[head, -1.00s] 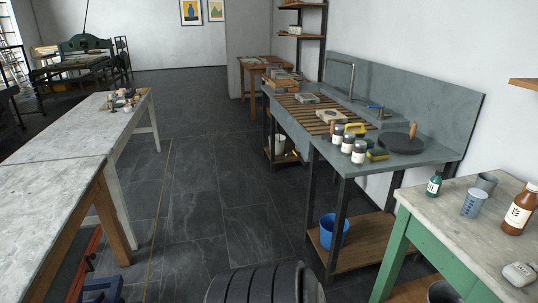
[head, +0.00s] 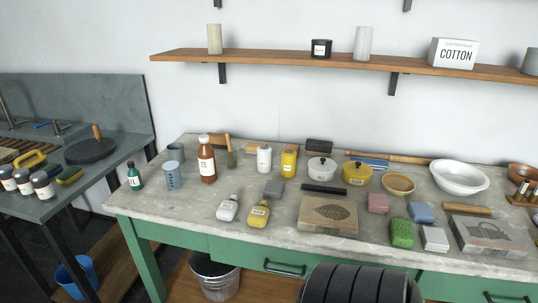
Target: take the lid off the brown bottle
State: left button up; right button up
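The brown bottle (head: 207,163) stands upright toward the left back of the green-legged table (head: 160,212). It has a white lid (head: 204,139) on top and a pale label on its front. Neither of my grippers shows in the head view. A black ribbed part of my own body shows at the bottom middle.
A blue cup (head: 173,175), a grey cup (head: 176,152) and a small green bottle (head: 135,177) stand left of the brown bottle. A white bottle (head: 264,159) and a yellow bottle (head: 289,161) stand to its right. A wooden shelf (head: 280,62) hangs above.

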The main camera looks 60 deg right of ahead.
aim_at(206, 153)
jog(key=z, duration=1.6)
jog(key=j+u, duration=0.05)
